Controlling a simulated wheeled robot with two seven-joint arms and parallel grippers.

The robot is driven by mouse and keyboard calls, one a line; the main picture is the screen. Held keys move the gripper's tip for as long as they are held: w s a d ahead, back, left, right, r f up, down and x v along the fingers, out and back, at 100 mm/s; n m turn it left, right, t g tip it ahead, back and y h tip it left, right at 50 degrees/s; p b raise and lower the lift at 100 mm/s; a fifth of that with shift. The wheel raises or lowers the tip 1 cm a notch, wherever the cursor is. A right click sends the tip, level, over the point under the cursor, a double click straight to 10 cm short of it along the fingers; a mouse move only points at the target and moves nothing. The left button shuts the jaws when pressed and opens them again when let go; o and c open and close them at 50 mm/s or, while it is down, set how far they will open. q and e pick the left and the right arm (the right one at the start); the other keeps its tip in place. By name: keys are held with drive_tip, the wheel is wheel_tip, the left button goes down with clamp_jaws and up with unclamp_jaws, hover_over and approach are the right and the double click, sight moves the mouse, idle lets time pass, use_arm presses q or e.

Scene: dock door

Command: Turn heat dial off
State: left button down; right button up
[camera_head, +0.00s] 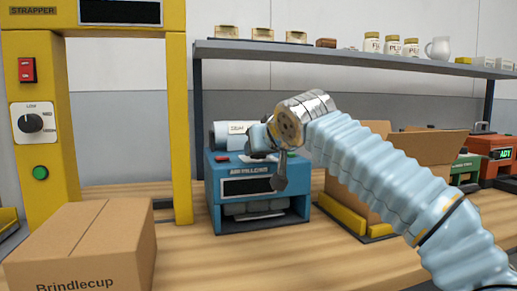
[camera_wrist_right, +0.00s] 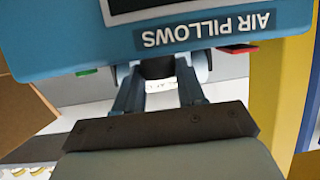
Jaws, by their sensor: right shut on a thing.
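A dial with a black knob (camera_head: 31,123) sits on a white plate on the yellow strapper's left post. Its scale is marked LOW at the top; the other marks are too small to read surely. My right gripper (camera_head: 259,139) is well to the right of this dial, at the top of the blue air pillows machine (camera_head: 216,199). What that part is, I cannot tell clearly. My left gripper is not in view.
A closed carton (camera_head: 112,245) stands at the front left. A red switch (camera_head: 27,69) and a green button (camera_head: 40,173) flank the dial. An open carton (camera_head: 430,148) stands behind my right arm. A shelf (camera_head: 340,54) with jars runs above the bench.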

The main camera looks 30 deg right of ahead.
drive_tip(key=n+y, duration=0.1)
drive_tip(key=n+y+p, duration=0.1)
drive_tip(key=y, duration=0.1)
drive_tip(key=shift+d+r+n, duration=0.1)
drive_tip(key=shift+d+n, duration=0.15)
drive_tip(key=shift+n, duration=0.05)
drive_tip(key=n+y, duration=0.1)
drive_tip(key=y, duration=0.1)
drive_tip(key=n+y+p, duration=0.1)
drive_tip(key=n, duration=0.1)
drive_tip(key=shift+d+g+y, duration=0.2)
drive_tip(key=shift+g+y, duration=0.2)
drive_tip(key=shift+w+n+y, duration=0.1)
drive_tip(key=shift+n+y, duration=0.4)
drive_tip(key=shift+n, duration=0.1)
drive_tip(key=shift+f, duration=0.25)
drive_tip(key=o, duration=1)
drive_tip(key=shift+o, duration=0.2)
drive_tip(key=shift+r, duration=0.1)
drive_tip(key=v, duration=1.4)
drive_tip(key=shift+p, duration=0.4)
drive_tip(key=shift+w, duration=0.2)
